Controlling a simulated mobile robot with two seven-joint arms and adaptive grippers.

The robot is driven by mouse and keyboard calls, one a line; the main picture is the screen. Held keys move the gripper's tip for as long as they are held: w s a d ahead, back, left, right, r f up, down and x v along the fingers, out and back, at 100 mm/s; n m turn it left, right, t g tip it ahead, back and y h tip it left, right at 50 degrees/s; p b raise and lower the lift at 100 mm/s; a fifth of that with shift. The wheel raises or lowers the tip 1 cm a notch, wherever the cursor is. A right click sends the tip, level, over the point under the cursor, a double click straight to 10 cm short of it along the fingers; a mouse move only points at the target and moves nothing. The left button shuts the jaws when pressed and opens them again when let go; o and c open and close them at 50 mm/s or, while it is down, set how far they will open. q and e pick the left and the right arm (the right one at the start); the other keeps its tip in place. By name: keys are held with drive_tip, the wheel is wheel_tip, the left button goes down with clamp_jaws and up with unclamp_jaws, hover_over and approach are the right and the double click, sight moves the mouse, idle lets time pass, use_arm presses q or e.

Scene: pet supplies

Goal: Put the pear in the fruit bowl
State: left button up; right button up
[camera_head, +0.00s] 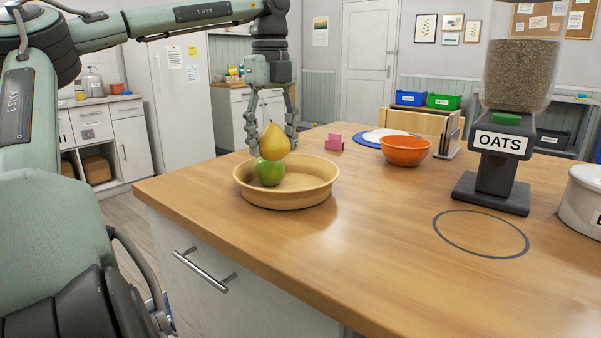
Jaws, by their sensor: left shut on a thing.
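The yellow pear (274,141) is between the fingers of my left gripper (272,145), which is shut on it from above. The fruit bowl (310,191) is a wide, shallow tan bowl near the left edge of the wooden table. A green apple (269,173) sits in the bowl. The pear is over the bowl, just above and behind the apple in the picture; I cannot tell whether the two touch. My right gripper is not in view.
An orange bowl (405,151), a pink block (334,142) and a blue-rimmed plate (368,143) stand farther back. The oats dispenser (494,170) stands right, behind a dark ring marking (481,252). A pale container (583,205) is at the right edge. The table's front middle is clear.

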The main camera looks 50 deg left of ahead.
use_arm(q)
drive_tip(key=w+f, duration=0.1)
drive_tip(key=w, duration=0.1)
drive_tip(key=w+d+f, duration=0.1)
drive_tip(key=w, duration=0.1)
drive_tip(key=w+f+p, duration=0.1)
drive_tip(key=w+f, duration=0.1)
drive_tip(key=shift+w+d, duration=0.2)
drive_tip(key=shift+w, duration=0.1)
drive_tip(key=shift+f, duration=2)
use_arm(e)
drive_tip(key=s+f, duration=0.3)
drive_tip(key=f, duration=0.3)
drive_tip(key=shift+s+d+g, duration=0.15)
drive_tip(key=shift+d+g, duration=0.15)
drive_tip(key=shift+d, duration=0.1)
use_arm(q)
drive_tip(key=shift+f, duration=0.15)
drive_tip(key=o, duration=1.2)
drive_tip(key=shift+o, duration=0.2)
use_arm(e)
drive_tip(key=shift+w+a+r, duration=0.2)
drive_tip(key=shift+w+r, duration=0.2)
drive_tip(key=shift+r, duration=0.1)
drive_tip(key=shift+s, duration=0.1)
